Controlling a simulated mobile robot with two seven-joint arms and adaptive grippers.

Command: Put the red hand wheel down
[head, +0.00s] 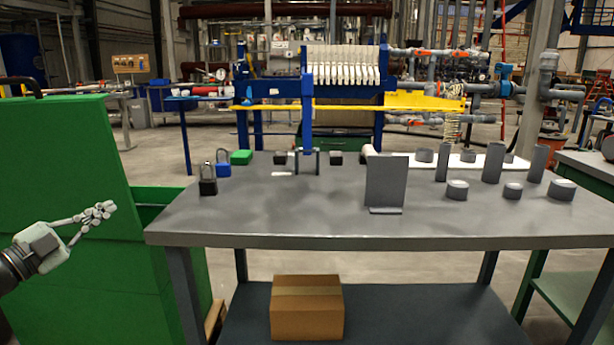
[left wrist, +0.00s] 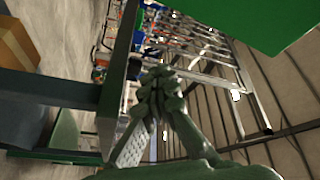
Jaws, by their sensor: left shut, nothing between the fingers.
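I cannot make out a red hand wheel in either view. My left gripper (head: 103,211) is shut and empty. It is at the left of the head view, in front of the green cabinet and left of the grey table (head: 270,228), touching neither as far as I can see. In the left wrist view its closed fingers (left wrist: 160,92) show with nothing between them. My right gripper is in neither view.
A cardboard box (head: 307,310) sits below. The green cabinet (head: 65,180) stands left. The table's front middle is clear.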

